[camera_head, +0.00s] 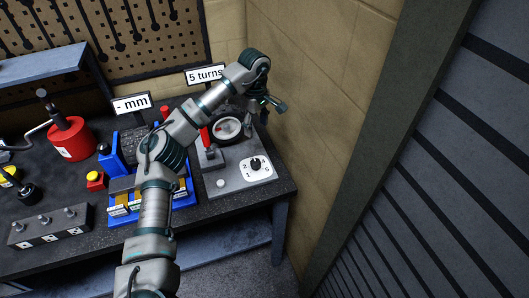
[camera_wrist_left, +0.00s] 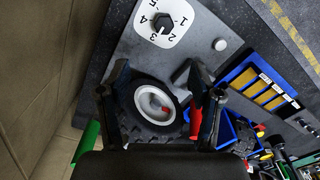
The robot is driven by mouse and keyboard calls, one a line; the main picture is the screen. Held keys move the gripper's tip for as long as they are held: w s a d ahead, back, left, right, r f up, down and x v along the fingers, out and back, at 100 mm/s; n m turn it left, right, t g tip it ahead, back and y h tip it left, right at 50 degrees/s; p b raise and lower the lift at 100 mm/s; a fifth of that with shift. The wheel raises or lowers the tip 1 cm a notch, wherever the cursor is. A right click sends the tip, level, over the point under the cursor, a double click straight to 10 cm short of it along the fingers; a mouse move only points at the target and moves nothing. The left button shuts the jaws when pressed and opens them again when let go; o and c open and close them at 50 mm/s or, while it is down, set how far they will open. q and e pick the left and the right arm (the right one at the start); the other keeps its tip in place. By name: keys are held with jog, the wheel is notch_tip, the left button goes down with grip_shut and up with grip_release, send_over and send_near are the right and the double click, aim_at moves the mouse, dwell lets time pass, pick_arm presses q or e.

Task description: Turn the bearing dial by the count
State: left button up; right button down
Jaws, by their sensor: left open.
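The round dial (camera_head: 228,128) has a black rim and a pale face and sits at the back of a grey plate. It also shows in the left wrist view (camera_wrist_left: 154,104), with a small red mark on its face. My left gripper (camera_head: 268,106) is beyond the dial at the right, its fingers apart. In the wrist view the open fingers (camera_wrist_left: 158,76) lie either side of the dial; whether they touch it I cannot tell. A sign (camera_head: 206,74) reads "5 turns". My right gripper is not in view.
A numbered selector knob (camera_head: 256,166) sits on the plate's front, which also shows in the wrist view (camera_wrist_left: 163,24). A blue tray (camera_head: 122,211), a red cylinder (camera_head: 70,140) and a "- mm" sign (camera_head: 131,104) stand left. A block wall (camera_head: 315,90) is close on the right.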

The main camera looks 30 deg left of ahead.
pick_arm(q)
send_over(256, 161)
notch_tip(256, 161, down, 5)
notch_tip(256, 161, down, 11)
jog(key=shift+s+d+f+b, duration=0.1)
jog(key=shift+d+b, duration=0.05)
jog(key=shift+b, duration=0.45)
jog(key=shift+a+f, duration=0.2)
jog(key=shift+f, duration=0.25)
jog(key=shift+c, duration=0.4)
jog(key=shift+d+r, duration=0.1)
jog(key=c, duration=1.1)
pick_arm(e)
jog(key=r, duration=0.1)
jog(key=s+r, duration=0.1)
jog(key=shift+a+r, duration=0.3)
